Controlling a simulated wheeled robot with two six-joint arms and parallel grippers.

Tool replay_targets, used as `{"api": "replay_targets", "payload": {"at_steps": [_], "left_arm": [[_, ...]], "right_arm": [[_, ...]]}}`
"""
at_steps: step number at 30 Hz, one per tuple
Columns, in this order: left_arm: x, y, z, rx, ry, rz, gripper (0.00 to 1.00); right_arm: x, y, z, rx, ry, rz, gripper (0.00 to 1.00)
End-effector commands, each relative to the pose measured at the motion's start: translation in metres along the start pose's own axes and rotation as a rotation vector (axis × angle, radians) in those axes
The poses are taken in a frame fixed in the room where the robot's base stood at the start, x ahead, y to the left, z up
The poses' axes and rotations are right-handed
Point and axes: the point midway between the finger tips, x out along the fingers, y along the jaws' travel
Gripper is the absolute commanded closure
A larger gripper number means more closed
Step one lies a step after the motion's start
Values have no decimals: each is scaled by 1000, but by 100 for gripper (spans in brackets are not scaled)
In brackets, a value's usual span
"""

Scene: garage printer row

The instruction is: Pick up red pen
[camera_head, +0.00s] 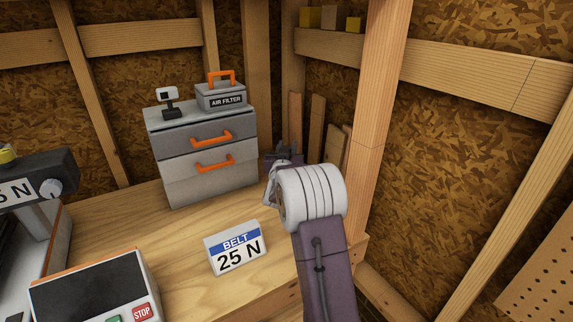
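No red pen can be made out in the head view. My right arm reaches in from the bottom, right of centre, over the wooden bench (185,262). Its gripper (277,160) is small and mostly hidden behind the arm's own wrist, just right of the drawer unit (208,158). Whether its fingers are open or shut, or hold anything, does not show. My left gripper is not in view.
On the drawer unit stand an air filter box (221,97) and a small device (169,101). A "BELT 25 N" sign (235,248) stands mid-bench. A control panel (92,289) is lower left. A wooden post (376,130) rises right of my arm.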

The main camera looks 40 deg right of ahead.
Motion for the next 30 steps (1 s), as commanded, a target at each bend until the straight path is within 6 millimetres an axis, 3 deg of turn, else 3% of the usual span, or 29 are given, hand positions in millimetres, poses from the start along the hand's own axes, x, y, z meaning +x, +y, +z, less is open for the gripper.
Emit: {"api": "replay_targets", "payload": {"at_steps": [1, 2, 30], "left_arm": [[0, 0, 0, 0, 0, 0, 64], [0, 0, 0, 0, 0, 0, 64], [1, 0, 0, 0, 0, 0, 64]], "right_arm": [[0, 0, 1, 0, -3, 0, 92], [0, 0, 2, -1, -3, 0, 100], [0, 0, 10, -3, -20, 0, 100]]}}
